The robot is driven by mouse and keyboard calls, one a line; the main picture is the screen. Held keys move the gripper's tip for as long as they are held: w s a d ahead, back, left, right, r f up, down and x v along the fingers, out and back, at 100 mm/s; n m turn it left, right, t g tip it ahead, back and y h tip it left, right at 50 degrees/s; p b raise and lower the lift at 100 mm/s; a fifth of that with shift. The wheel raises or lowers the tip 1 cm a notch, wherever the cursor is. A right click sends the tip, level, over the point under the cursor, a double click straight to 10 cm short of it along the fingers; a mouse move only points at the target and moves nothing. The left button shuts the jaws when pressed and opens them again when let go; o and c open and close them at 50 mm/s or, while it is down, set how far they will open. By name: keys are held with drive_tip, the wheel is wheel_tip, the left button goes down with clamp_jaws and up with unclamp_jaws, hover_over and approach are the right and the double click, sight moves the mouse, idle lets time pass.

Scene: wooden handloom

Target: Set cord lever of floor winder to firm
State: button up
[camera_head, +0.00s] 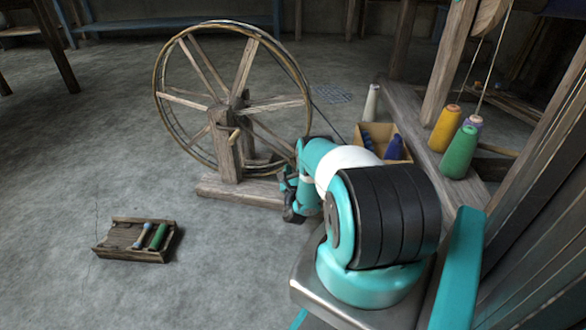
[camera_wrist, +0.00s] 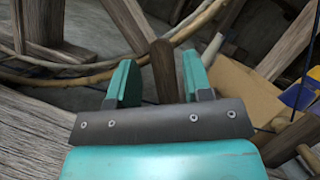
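The floor winder (camera_head: 232,100) is a large wooden spoked wheel on a post and a low plank base. My gripper (camera_head: 290,195) is low beside the right part of that base, partly hidden by my arm. In the wrist view my gripper (camera_wrist: 158,82) has its two teal fingers apart. A dark wooden upright piece with a rounded top (camera_wrist: 163,68) shows in the gap between them, perhaps the cord lever; I cannot tell whether it lies between the fingers or beyond them. No contact is visible. The lever's setting cannot be read.
A wooden tray (camera_head: 103,247) with bobbins lies on the floor at left. A box with blue items (camera_head: 396,145) and a white cone (camera_head: 371,103) stand beyond my arm. Yellow (camera_head: 445,130) and green (camera_head: 459,153) cones stand at right by loom beams. The floor at left is mostly clear.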

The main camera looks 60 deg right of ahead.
drive_tip(key=shift+d, duration=0.1)
drive_tip(key=shift+s+a+p, duration=0.35)
drive_tip(key=shift+a+p, duration=0.1)
drive_tip(key=shift+p, duration=0.1)
drive_tip(key=p+v, duration=0.5)
drive_tip(key=v, duration=0.6)
drive_tip(key=shift+f, duration=0.15)
